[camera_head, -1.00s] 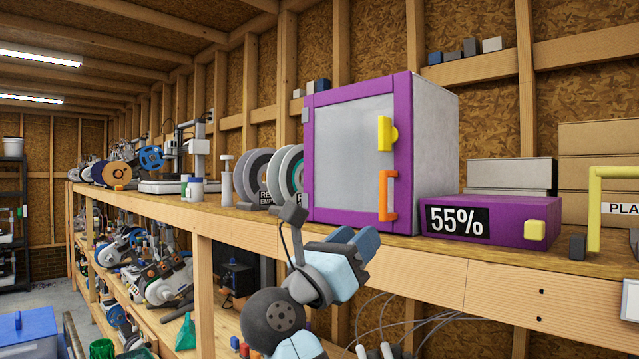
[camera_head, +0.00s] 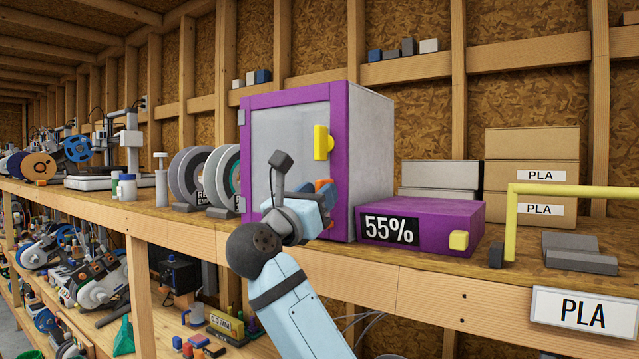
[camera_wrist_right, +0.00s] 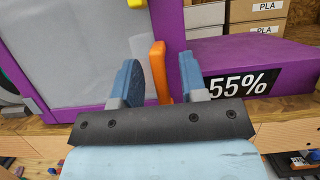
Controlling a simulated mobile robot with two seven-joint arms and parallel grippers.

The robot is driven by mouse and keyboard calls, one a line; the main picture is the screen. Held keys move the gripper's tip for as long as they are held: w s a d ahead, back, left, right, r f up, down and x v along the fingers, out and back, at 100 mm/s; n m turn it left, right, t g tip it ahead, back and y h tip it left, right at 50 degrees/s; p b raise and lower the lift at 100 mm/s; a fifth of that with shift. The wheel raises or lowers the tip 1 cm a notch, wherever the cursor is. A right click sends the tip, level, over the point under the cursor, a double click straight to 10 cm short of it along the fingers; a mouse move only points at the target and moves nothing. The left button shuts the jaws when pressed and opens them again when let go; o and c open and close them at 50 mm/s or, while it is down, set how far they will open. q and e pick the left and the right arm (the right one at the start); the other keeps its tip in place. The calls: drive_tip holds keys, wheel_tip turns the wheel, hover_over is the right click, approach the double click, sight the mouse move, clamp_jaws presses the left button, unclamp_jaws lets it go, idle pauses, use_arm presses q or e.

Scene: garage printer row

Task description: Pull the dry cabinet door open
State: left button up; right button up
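The dry cabinet (camera_head: 372,150) is a grey box standing on the wooden bench; its grey door (camera_head: 290,135) has a purple frame and looks closed. A yellow latch block (camera_head: 322,142) is on the door's right side. Below it is the orange handle (camera_head: 323,185), partly hidden by my right gripper (camera_head: 328,196). In the right wrist view the orange handle (camera_wrist_right: 159,72) stands upright between the two blue fingers of my right gripper (camera_wrist_right: 161,82). Gaps show on both sides, so the fingers are open around it. My left gripper is not in view.
A purple box reading 55% (camera_head: 425,226) with a yellow knob stands right of the cabinet. A yellow frame (camera_head: 510,215) is further right. Filament spools (camera_head: 190,180) stand just left of the door.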

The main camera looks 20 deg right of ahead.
drive_tip(key=shift+w+d+r, duration=0.2)
drive_tip(key=shift+w+d, duration=0.1)
drive_tip(key=shift+d, duration=0.05)
clamp_jaws()
